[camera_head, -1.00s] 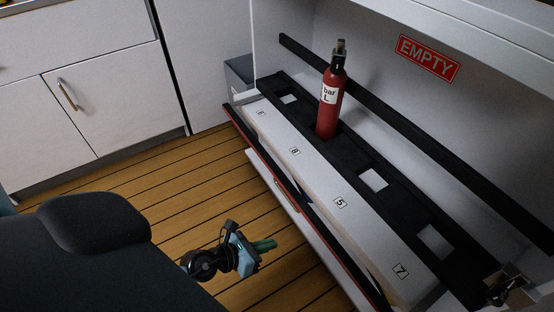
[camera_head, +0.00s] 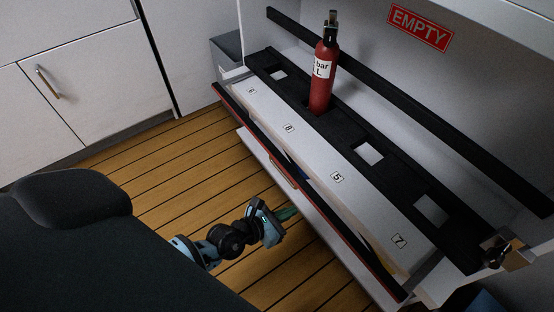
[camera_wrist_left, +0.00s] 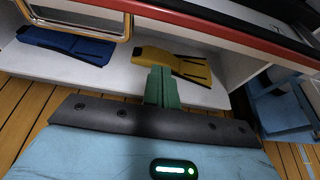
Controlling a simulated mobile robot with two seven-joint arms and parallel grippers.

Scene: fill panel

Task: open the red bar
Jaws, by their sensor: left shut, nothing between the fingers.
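The red bar (camera_head: 345,235) is a long, thin red and black strip along the front edge of the low cabinet. It also crosses the top of the left wrist view (camera_wrist_left: 215,32). A brass-coloured loop handle (camera_wrist_left: 122,28) shows at the upper left of the wrist view. My left gripper (camera_head: 289,213) is low over the floor, just left of the bar in the head view and apart from it. Its green fingers (camera_wrist_left: 160,86) are together with nothing between them.
A red bottle (camera_head: 323,80) stands in a black rack (camera_head: 340,128) with several square holes. Behind the bar, a white lower shelf (camera_wrist_left: 110,82) holds a blue item (camera_wrist_left: 65,44) and a yellow item (camera_wrist_left: 175,62). The wooden floor (camera_head: 180,165) left of the cabinet is clear.

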